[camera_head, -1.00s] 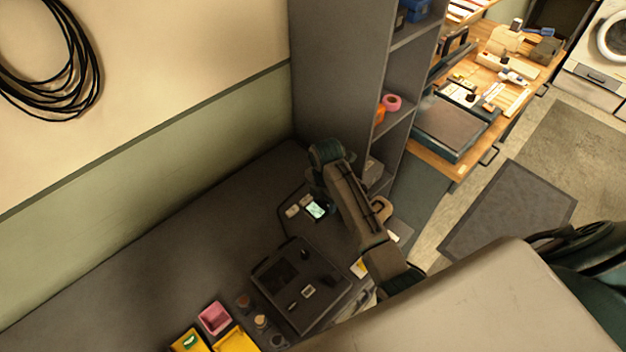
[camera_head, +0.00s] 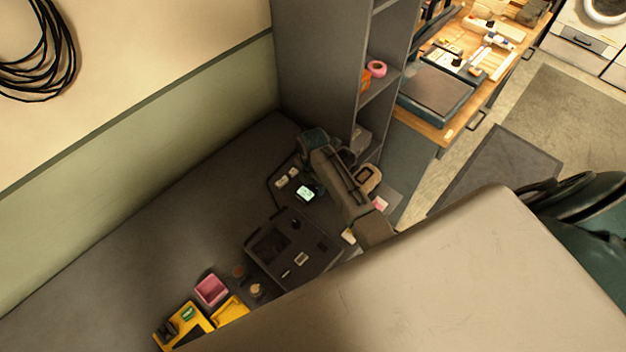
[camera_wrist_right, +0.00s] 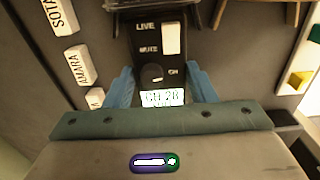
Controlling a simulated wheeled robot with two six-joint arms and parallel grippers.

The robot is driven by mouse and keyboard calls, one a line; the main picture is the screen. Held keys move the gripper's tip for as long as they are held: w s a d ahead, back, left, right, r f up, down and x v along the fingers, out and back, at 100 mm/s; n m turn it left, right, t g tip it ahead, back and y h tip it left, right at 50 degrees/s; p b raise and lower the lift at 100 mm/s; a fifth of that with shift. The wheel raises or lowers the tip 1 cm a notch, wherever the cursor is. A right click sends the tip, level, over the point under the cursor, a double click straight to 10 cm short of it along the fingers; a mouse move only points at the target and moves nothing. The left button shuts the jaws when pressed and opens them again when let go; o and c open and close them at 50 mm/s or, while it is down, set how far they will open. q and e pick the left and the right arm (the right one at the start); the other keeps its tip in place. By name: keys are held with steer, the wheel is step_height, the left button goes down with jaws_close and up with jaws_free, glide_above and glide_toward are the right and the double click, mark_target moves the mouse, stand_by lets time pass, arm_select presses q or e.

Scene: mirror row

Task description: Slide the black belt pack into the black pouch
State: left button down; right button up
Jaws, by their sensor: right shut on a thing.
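My right gripper (camera_wrist_right: 163,86), with blue fingertips, is shut on the black belt pack (camera_wrist_right: 148,52). The belt pack has a lit display, a round knob, a white block and the words LIVE, MUTE and ON. Its lit display also shows in the head view (camera_head: 305,193), just below the end of my right arm, beside white name tags. The fingers are on either side of the pack near its display end. I cannot pick out the black pouch for sure; a dark edge crosses the top of the right wrist view. My left gripper is not in view.
White name tags (camera_wrist_right: 80,64) lie beside the pack. A dark tray (camera_head: 290,258) with small items, a pink box (camera_head: 211,289) and yellow bins (camera_head: 184,325) stand nearer the front. A grey shelf unit (camera_head: 318,70) rises behind. The grey surface along the wall is bare.

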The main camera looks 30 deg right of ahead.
steer(key=o, duration=1.2)
steer(key=shift+c, duration=0.2)
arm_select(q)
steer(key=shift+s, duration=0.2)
arm_select(e)
steer(key=shift+r, duration=0.25)
step_height(320, 180, up, 10)
steer(key=b, duration=0.3)
steer(key=shift+f, duration=0.25)
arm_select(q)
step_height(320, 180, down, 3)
arm_select(e)
steer(key=shift+r, duration=0.45)
